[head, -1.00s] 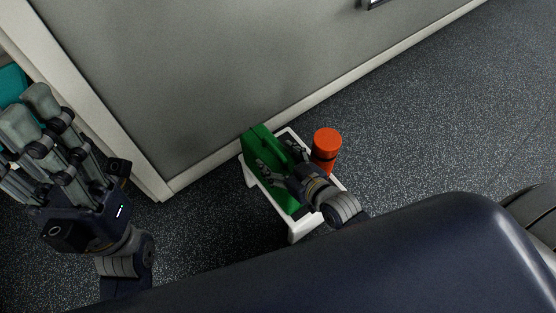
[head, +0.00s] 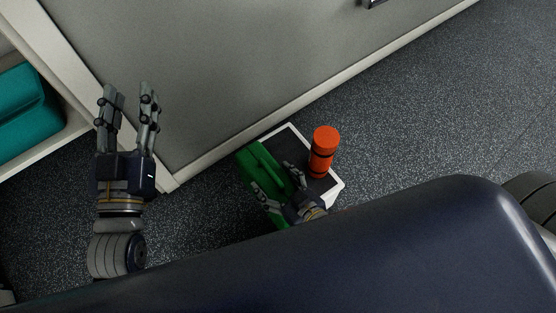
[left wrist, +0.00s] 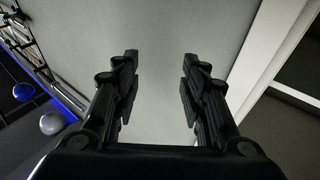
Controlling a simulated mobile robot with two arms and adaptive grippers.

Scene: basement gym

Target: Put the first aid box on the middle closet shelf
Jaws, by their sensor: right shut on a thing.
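The green first aid box (head: 254,162) is at the left side of a small white stool with a dark top (head: 325,186). It covers the stool's left edge in the head view; whether it is clear of the top I cannot tell. My right gripper (head: 275,182) is shut on the box, and my body hides part of that arm. My left gripper (head: 127,100) is raised and empty, fingers apart, in front of the grey wall near the closet. Its open fingers also show in the left wrist view (left wrist: 160,75). The closet (head: 62,146) is at the left edge, only partly in view.
A red-orange bottle (head: 322,150) stands on the stool, right of the box. A teal object (head: 28,110) lies in the closet. The grey wall (head: 220,70) runs behind the stool. Dark floor (head: 430,110) is clear at the right. Balls (left wrist: 52,123) show in the left wrist view.

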